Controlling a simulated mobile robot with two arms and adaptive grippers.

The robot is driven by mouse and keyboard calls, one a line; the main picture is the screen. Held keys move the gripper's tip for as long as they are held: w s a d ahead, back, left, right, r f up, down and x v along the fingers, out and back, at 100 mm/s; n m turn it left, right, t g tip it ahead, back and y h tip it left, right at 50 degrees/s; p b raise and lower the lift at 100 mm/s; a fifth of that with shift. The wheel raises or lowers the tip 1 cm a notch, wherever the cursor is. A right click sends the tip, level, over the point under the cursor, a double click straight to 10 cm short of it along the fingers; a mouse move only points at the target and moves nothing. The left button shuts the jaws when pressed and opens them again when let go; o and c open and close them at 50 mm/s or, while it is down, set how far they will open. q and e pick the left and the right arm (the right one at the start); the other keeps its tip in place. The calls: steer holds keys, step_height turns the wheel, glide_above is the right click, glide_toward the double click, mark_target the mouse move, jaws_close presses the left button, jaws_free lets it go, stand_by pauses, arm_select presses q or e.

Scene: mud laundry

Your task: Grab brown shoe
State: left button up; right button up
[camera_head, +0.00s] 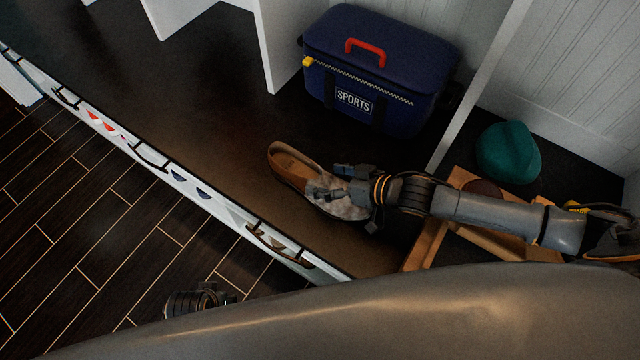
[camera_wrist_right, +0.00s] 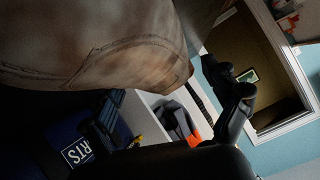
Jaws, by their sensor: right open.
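The brown shoe (camera_head: 287,163) lies on the dark bench top, with its tan toe or heel end to the left and a greyish part under my right gripper. My right gripper (camera_head: 330,181) is open over the shoe and covers part of it; I cannot tell whether the fingers touch it. In the right wrist view the shoe (camera_wrist_right: 100,50) fills the upper left, close to the open fingers (camera_wrist_right: 172,105). A dark part that looks like my left gripper (camera_head: 203,299) shows low in the head view, mostly hidden by my grey body.
A blue sports cooler bag (camera_head: 375,70) stands behind the shoe. A teal hat (camera_head: 508,152) lies at the right, beyond a white divider (camera_head: 478,85). A wooden tray (camera_head: 425,246) lies under my right arm. Bare bench top (camera_head: 190,100) extends left of the shoe.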

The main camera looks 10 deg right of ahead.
steer(key=c, duration=1.6)
steer(key=shift+o, duration=0.2)
steer(key=shift+r, duration=0.1)
